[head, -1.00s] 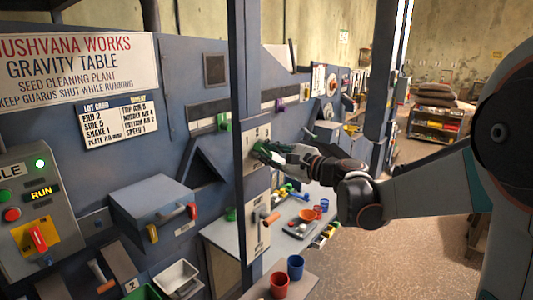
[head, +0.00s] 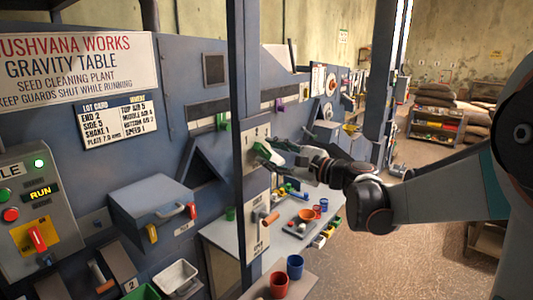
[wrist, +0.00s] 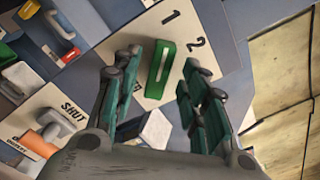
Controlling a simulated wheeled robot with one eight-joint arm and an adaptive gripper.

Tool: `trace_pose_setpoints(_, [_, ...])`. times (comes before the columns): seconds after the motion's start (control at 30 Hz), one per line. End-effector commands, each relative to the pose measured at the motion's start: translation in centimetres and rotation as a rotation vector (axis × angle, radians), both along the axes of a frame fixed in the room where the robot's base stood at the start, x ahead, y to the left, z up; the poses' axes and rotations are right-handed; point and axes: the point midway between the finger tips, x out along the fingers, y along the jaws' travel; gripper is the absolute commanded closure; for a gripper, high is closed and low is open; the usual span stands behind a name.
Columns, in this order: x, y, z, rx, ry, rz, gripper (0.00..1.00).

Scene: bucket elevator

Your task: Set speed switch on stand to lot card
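The lot card (head: 117,120) on the blue machine panel at the left reads SPEED 1. The speed switch (head: 262,148) is a green knob on a white plate on the upright stand. In the wrist view, the green knob (wrist: 160,68) has a white line that points toward the printed 1, with the 2 to its right. My gripper (head: 281,152) is just right of the knob in the head view. In the wrist view its fingers (wrist: 162,66) are spread, one on each side of the knob, with visible gaps. Nothing is held.
Below the switch is a SHUT plate with an orange-handled lever (head: 268,218). A bench (head: 225,238) carries cups and a tray. A red cup (head: 279,285) and a blue cup (head: 295,267) stand lower down. Open floor lies at the right.

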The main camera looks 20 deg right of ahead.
Motion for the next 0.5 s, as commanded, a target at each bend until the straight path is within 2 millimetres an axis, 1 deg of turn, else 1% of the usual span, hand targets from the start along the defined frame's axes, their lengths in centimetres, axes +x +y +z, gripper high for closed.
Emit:
trace_pose_setpoints(0.1, [-2.1, -1.7, 0.0, 0.000, 0.000, -0.004, 0.60])
trace_pose_setpoints(0.3, [-5.3, -3.9, 0.0, 0.000, 0.001, -0.005, 0.60])
trace_pose_setpoints(0.5, [-7.2, -5.3, 0.0, -0.001, 0.000, -0.002, 0.60])
